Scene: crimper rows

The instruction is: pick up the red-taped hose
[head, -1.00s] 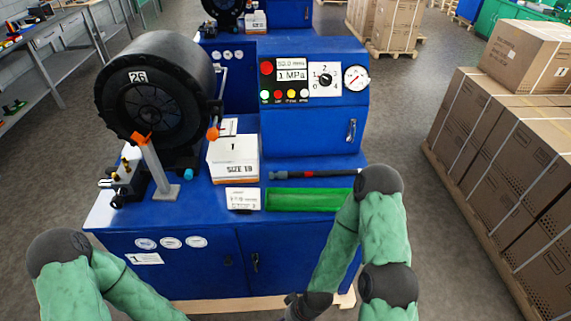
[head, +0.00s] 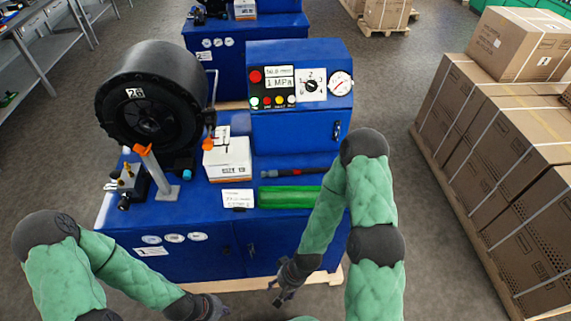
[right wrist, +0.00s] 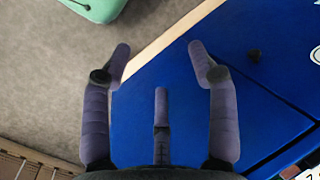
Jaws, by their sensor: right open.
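The red-taped hose (head: 296,173) is a dark hose with a red band, lying on the blue bench top behind the green tray (head: 290,197). My right arm passes in front of its right end. My right gripper (head: 281,292) is low in front of the bench, below the level of the top and apart from the hose. In the right wrist view the right gripper (right wrist: 153,50) has its fingers spread with nothing between them, facing the blue cabinet front. My left gripper (head: 220,310) is at the bottom edge; its fingers are too small and cut off to judge.
A black crimper (head: 150,100) numbered 26 stands on the bench (head: 112,212) at left. A white box (head: 228,160) and a label card (head: 238,198) sit left of the tray. A control panel cabinet (head: 300,120) rises behind the hose. Stacked cartons (head: 480,130) stand at right.

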